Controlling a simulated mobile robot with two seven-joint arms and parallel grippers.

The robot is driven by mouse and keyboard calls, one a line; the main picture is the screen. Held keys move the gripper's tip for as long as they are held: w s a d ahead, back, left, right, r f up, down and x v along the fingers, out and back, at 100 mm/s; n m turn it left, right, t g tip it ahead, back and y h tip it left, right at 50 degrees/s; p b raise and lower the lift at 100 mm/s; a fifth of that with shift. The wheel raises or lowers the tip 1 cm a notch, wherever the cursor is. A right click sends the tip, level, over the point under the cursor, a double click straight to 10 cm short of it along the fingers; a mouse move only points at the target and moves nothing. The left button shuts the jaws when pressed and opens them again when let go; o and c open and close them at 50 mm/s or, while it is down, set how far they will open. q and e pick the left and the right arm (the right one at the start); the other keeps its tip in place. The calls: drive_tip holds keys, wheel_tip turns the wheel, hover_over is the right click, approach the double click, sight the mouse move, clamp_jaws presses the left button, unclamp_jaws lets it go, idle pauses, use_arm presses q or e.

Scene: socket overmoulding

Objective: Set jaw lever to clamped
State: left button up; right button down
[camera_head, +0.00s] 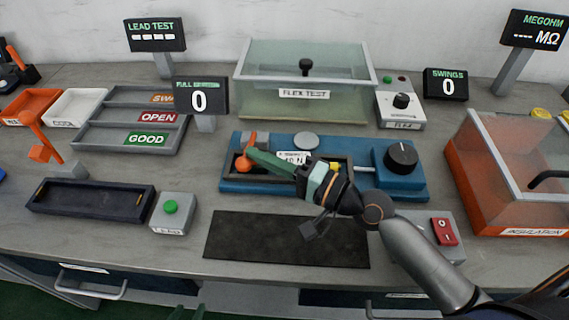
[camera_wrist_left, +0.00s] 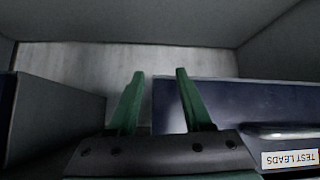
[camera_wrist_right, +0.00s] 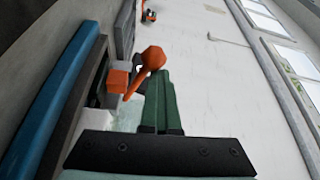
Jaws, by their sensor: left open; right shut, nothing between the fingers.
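The jaw lever (camera_head: 243,165) is orange with a round knob, at the left end of the blue fixture (camera_head: 232,182). In the right wrist view the lever (camera_wrist_right: 150,62) tilts up and to the right from an orange block. My right gripper (camera_head: 255,155) is shut and empty, its green fingers beside the lever; in the right wrist view the fingertips (camera_wrist_right: 158,78) lie just below the knob. I cannot tell whether they touch. My left gripper (camera_head: 193,313) is low at the front edge of the bench; in the left wrist view it (camera_wrist_left: 160,78) is open and empty, near a dark drawer front.
A black mat (camera_head: 285,240) lies in front of the fixture. A black knob (camera_head: 401,157) stands on the fixture's right end. A red switch box (camera_head: 444,232) is at right front, beside my right arm. A green button box (camera_head: 172,212) and dark tray (camera_head: 90,200) are at left.

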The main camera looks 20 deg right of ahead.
use_arm(q)
drive_tip(key=f+b, duration=0.2)
drive_tip(key=b, duration=0.1)
drive_tip(key=a+f+b, duration=0.1)
drive_tip(key=f+b, duration=0.1)
drive_tip(key=b, duration=0.1)
drive_tip(key=shift+a+f, duration=0.15)
use_arm(e)
drive_tip(key=v, duration=1.2)
